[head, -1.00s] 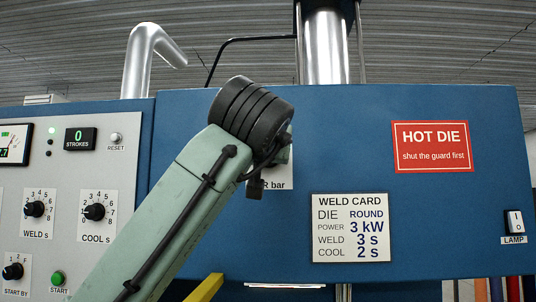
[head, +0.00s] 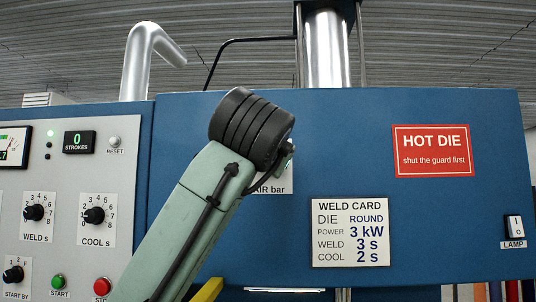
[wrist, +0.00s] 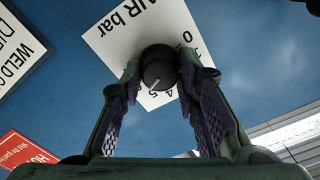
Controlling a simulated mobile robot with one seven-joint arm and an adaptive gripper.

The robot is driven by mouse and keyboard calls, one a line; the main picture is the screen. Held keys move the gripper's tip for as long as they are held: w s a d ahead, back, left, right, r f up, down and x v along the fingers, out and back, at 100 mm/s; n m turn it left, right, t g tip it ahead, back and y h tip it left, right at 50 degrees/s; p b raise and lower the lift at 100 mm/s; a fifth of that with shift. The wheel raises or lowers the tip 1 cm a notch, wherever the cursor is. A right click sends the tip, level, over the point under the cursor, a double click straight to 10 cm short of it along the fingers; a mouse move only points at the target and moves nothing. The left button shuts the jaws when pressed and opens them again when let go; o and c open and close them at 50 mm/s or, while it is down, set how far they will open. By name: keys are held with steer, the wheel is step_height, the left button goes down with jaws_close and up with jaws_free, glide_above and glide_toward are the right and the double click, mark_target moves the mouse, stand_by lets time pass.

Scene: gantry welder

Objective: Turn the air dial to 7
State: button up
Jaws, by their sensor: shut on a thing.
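The air dial (wrist: 159,66) is a round black knob with a pale pointer line on a white plate marked AIR bar (wrist: 135,28). In the wrist view its pointer points close to the 5. The other figures on the scale are partly hidden. My gripper (wrist: 160,72) has one finger on each side of the knob and is shut on it. In the head view my arm hides the dial, and only the lower part of the AIR bar plate (head: 272,189) shows beside it.
The weld card (head: 350,232) and the red HOT DIE sign (head: 432,150) are flat on the blue panel to the right. A lamp switch (head: 515,227) is at the far right. The grey control panel (head: 62,185) with weld and cool knobs is on the left.

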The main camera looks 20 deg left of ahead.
steer(key=shift+m+p, duration=0.75)
steer(key=shift+m, duration=2.85)
steer(key=o, duration=1.2)
steer(key=shift+c, duration=0.2)
steer(key=shift+s+d, duration=0.1)
steer(key=v, duration=1.2)
